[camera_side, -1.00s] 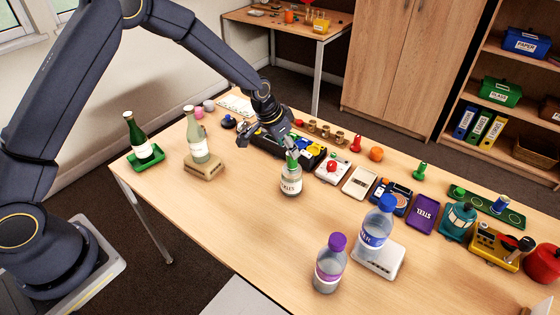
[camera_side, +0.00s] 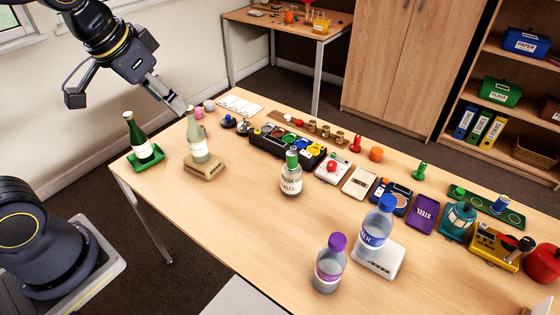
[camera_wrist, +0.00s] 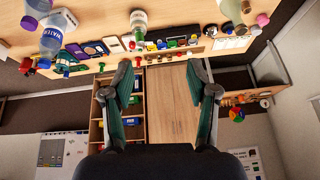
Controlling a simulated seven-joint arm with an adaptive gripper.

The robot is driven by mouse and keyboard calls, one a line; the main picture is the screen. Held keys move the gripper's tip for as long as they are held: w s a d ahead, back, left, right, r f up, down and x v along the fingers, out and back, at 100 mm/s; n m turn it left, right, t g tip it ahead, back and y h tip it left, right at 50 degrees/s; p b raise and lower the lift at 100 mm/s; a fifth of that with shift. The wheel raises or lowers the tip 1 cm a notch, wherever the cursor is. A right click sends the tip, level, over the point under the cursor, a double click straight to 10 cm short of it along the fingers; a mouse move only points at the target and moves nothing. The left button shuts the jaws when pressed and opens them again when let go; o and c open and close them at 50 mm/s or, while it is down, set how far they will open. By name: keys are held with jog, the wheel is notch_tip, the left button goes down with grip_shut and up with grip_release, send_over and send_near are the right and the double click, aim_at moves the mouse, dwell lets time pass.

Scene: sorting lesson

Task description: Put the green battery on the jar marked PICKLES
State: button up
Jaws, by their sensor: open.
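The PICKLES jar (camera_side: 291,183) stands upright on the table, its label partly readable. My gripper (camera_side: 128,102) is raised at the upper left, well away from the jar. Its fingers are spread wide and empty, as the wrist view also shows (camera_wrist: 160,78).
A clear bottle (camera_side: 198,148) on a tan block and a green bottle (camera_side: 142,147) on a green tray stand near my gripper. A battery box (camera_side: 285,146) and other small items line the far edge. Blue-capped (camera_side: 376,228) and purple-capped (camera_side: 329,268) bottles stand in front.

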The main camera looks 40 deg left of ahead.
jog(key=s+n, duration=0.1)
jog(key=s, duration=0.7)
jog(key=shift+a+f, duration=0.15)
jog(key=shift+a, duration=0.3)
jog(key=shift+s, duration=0.1)
dwell(0.4)
